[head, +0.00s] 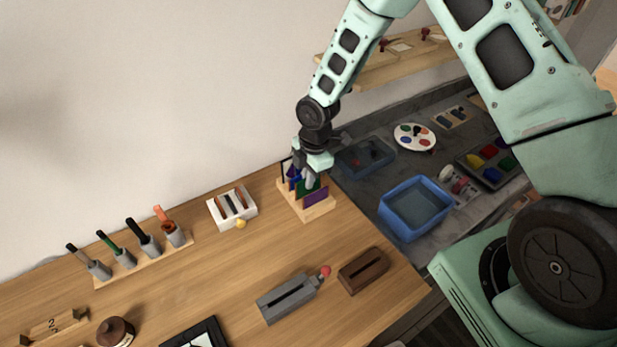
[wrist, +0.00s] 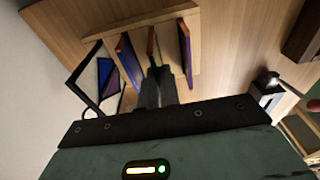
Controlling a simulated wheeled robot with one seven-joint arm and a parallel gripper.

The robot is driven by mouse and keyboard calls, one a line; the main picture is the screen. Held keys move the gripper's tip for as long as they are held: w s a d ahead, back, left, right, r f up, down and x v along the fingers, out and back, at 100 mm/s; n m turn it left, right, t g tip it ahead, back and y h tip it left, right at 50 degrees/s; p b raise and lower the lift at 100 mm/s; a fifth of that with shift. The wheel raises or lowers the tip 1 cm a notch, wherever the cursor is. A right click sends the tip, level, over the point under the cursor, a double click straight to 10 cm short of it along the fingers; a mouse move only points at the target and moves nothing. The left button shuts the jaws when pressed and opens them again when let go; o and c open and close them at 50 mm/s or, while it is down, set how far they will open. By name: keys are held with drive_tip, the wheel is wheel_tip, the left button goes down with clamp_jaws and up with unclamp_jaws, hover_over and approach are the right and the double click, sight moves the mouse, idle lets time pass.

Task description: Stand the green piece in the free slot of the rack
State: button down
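The wooden rack (head: 319,211) stands near the back edge of the table; its base (wrist: 125,24) fills the top of the wrist view. The green piece (head: 311,186) is upright at the rack, between a blue piece (head: 293,180) and a purple piece (head: 316,197). In the wrist view the blue piece (wrist: 129,62) is left and the purple piece (wrist: 185,48) right, with a thin edge-on piece (wrist: 151,42) between them. My gripper (head: 308,178) points down over the rack. Its fingers (wrist: 156,72) are close together around that middle piece. Its lower edge's seating is hidden.
A black frame with a blue and purple panel (wrist: 105,72) stands beside the rack. A white box (head: 232,215) and yellow ball (head: 241,224) lie left of it. A grey slotted block (head: 286,300) and brown block (head: 363,272) lie in front. A blue tub (head: 413,218) is right.

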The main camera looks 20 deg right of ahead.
drive_tip(key=shift+f+b, duration=0.8)
drive_tip(key=shift+f, duration=0.4)
idle(0.5)
drive_tip(key=c, duration=1.1)
unclamp_jaws()
drive_tip(key=shift+r, duration=0.15)
drive_tip(key=shift+r+p, duration=2.7)
drive_tip(key=shift+r, duration=0.75)
